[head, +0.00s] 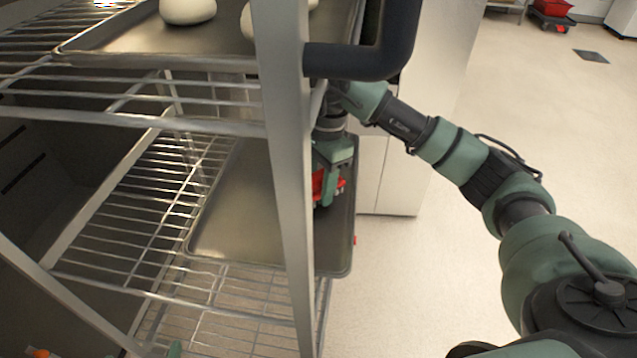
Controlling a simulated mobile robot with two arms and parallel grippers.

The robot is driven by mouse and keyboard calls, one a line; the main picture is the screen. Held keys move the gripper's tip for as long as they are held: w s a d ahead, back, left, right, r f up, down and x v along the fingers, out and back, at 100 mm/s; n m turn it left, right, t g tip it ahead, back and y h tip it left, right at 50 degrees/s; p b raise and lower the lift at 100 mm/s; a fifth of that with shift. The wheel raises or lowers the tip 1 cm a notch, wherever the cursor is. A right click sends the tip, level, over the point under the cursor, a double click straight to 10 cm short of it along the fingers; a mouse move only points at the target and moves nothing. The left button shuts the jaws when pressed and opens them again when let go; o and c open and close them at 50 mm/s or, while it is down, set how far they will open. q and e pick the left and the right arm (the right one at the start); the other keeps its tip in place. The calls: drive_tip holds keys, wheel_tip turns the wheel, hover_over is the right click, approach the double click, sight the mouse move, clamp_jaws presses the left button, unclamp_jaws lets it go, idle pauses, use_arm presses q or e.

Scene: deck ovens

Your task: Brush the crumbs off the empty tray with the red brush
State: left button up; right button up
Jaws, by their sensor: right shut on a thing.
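The empty tray (240,215) is a dark flat sheet with a raised rim. It lies on the rack's middle wire shelf, with its right part sticking out past the pale upright. My right gripper (327,186) is over the right part of this tray, partly hidden behind the upright. It is shut on the red brush (330,187), of which only small red parts show between and beside the fingers. I cannot tell whether the bristles touch the tray. No crumbs can be made out at this size.
An upper tray (120,40) with pale dough balls (187,10) sits on the shelf above. The rack's upright (285,170) and a dark bent handle (385,55) stand close to my right arm. A pale cabinet (400,170) is behind. The floor to the right is open.

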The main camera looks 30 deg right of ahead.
use_arm(q)
drive_tip(key=shift+w+d+r, duration=0.1)
drive_tip(key=shift+w+r, duration=0.15)
use_arm(e)
drive_tip(key=shift+f, duration=0.15)
idle(0.5)
use_arm(q)
drive_tip(key=shift+w+d+r+t, duration=0.15)
drive_tip(key=shift+w+r+t, duration=0.1)
drive_tip(key=shift+w+t, duration=0.15)
use_arm(e)
drive_tip(key=shift+f, duration=0.1)
use_arm(q)
drive_tip(key=shift+w+d+r+t+b, duration=0.2)
drive_tip(key=shift+w+r+t+b, duration=0.1)
drive_tip(key=shift+r, duration=0.15)
use_arm(e)
drive_tip(key=shift+f, duration=0.15)
use_arm(q)
drive_tip(key=shift+w+d+r+t, duration=0.2)
drive_tip(key=shift+w+r+t, duration=0.2)
drive_tip(key=shift+w+r, duration=0.15)
use_arm(e)
drive_tip(key=shift+f, duration=0.25)
use_arm(q)
drive_tip(key=shift+w+r+h, duration=0.1)
drive_tip(key=shift+r+h, duration=0.1)
drive_tip(key=shift+h, duration=0.2)
